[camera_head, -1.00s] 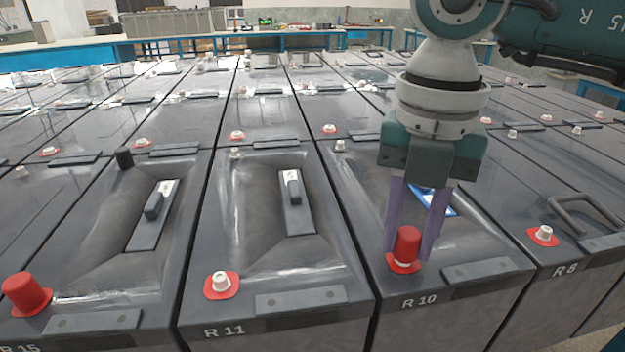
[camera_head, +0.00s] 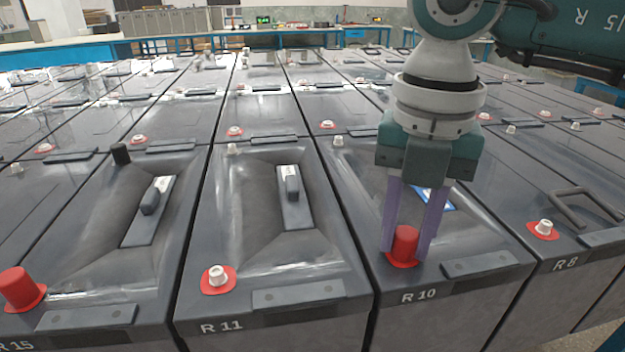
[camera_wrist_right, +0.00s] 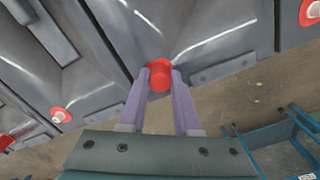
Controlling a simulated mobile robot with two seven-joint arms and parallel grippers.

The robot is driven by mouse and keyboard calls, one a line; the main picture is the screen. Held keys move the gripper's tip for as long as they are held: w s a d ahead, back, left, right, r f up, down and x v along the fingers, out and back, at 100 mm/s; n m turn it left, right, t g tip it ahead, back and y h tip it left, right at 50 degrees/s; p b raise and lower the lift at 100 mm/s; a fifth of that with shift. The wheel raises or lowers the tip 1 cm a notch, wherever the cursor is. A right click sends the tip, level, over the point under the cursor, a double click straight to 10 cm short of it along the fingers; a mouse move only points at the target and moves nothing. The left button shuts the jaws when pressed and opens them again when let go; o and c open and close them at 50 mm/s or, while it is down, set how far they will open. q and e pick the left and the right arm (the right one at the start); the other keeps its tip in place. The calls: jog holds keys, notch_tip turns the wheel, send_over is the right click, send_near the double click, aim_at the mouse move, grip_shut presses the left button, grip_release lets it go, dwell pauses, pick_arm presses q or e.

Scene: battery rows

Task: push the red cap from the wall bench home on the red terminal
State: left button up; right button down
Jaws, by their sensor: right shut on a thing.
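The red cap (camera_head: 404,242) stands upright over the red terminal (camera_head: 401,264) at the front of the battery marked R 10. Its lower edge meets the red base, and no white post shows between them. My right gripper (camera_head: 406,251) comes down from above with its purple fingers shut on the cap, one on each side. The right wrist view also shows the cap (camera_wrist_right: 160,80) between the fingertips, with the red base just beyond it. My left gripper is not in view.
Another red cap (camera_head: 20,288) sits on R 15 at the left. Bare white posts on red bases stand on R 11 (camera_head: 218,277) and R 8 (camera_head: 544,229). A blue-edged label (camera_head: 436,198) lies behind my fingers. A blue bench (camera_head: 170,43) runs along the back wall.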

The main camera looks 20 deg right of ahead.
jog(key=shift+c, duration=0.3)
grip_release()
dwell(0.4)
jog(key=shift+r+p, duration=0.7)
jog(key=shift+r, duration=0.05)
jog(key=shift+r+p, duration=2.25)
jog(key=shift+r, duration=0.5)
